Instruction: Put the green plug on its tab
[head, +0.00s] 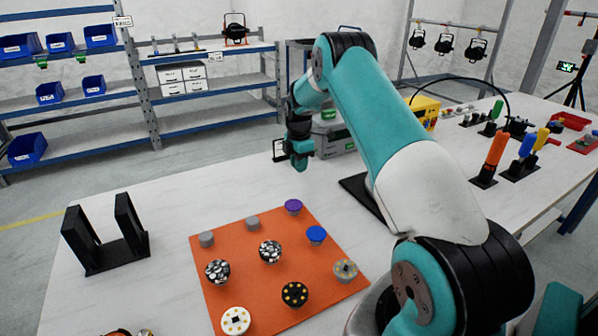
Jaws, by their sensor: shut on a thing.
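My gripper (299,158) hangs pointing down beyond the far edge of the orange mat, well above the table's back edge in the picture. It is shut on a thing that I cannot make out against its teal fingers. I cannot pick out a separate green plug on the mat. The orange mat (215,297) bears several round pieces: a purple-topped one (293,206), a blue-topped one (316,234), and several with speckled or dotted tops. Two plain grey stubs (206,239) (252,222) stand at its far left. No tab is clearly marked as green.
A black two-post stand (108,248) is left of the mat. My arm covers the right of the near table. Upright coloured handles (494,150) and a yellow box (424,111) stand on the right-hand table. Shelves with blue bins (101,36) are behind. The table left of the mat is partly clear.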

